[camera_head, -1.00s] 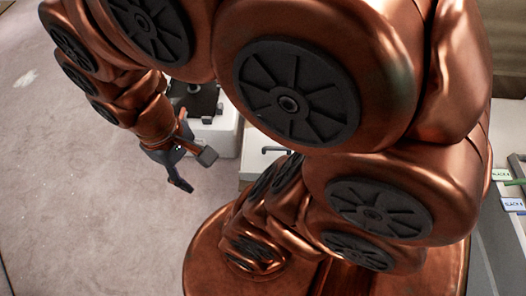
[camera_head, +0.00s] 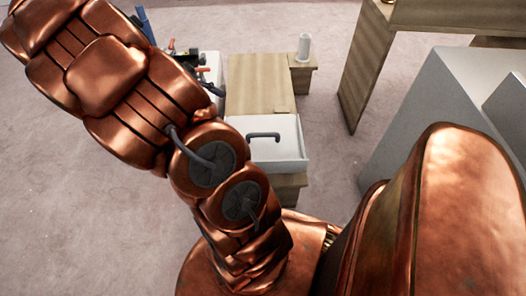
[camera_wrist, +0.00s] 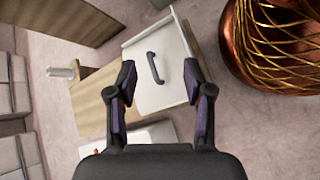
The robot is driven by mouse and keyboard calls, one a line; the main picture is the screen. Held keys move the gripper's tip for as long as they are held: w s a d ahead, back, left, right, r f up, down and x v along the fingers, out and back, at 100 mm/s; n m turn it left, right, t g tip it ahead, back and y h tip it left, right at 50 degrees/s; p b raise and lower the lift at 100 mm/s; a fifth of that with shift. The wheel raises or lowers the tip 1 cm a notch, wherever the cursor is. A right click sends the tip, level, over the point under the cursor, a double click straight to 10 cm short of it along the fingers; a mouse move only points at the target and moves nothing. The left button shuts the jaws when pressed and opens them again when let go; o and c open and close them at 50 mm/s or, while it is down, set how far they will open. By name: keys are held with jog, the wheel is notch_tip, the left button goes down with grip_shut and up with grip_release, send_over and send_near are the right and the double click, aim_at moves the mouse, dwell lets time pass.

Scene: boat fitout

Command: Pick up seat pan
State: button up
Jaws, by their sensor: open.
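A shallow white pan with raised edges (camera_head: 285,150) and a dark bar handle (camera_head: 263,136) is the thing that best fits the seat pan. It rests at the near end of a wooden bench in the head view. The wrist view shows the pan (camera_wrist: 162,95) and its handle (camera_wrist: 153,66) beyond my gripper (camera_wrist: 159,66). My gripper is open, with its two dark fingers apart and nothing held. The handle appears between the fingertips in the picture, but I cannot tell the distance. I cannot make out my gripper clearly in the head view.
The wooden bench top (camera_head: 258,82) adjoins the pan. A white unit with dark and orange fittings (camera_head: 209,65) is left of the bench. A large grey box (camera_head: 435,110) stands right. Carpet is open at left.

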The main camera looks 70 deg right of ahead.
jog(key=d+f+n+g+b, duration=0.1)
jog(key=d+f+b, duration=0.3)
jog(key=f, duration=0.3)
jog(key=d+f+g+b, duration=0.1)
jog(key=d+f+b, duration=0.2)
jog(key=d+f, duration=0.3)
jog(key=n+g+h+b, duration=0.1)
jog(key=n+h+b, duration=0.15)
jog(key=b, duration=0.55)
send_near(257, 134)
jog(key=shift+y, duration=0.35)
jog(key=x, duration=0.4)
jog(key=shift+s+d+r, duration=0.15)
jog(key=shift+s+d, duration=0.1)
jog(key=shift+d, duration=0.2)
jog(key=shift+n+b+x, duration=0.25)
jog(key=shift+b+x, duration=0.3)
jog(key=shift+x, duration=0.85)
jog(key=b+x, duration=0.2)
jog(key=x, duration=0.2)
jog(key=shift+f+b, duration=0.25)
jog(key=shift+b, duration=0.15)
jog(key=shift+s+d+f, duration=0.1)
jog(key=shift+s+d, duration=0.15)
jog(key=shift+s, duration=0.15)
grip_shut()
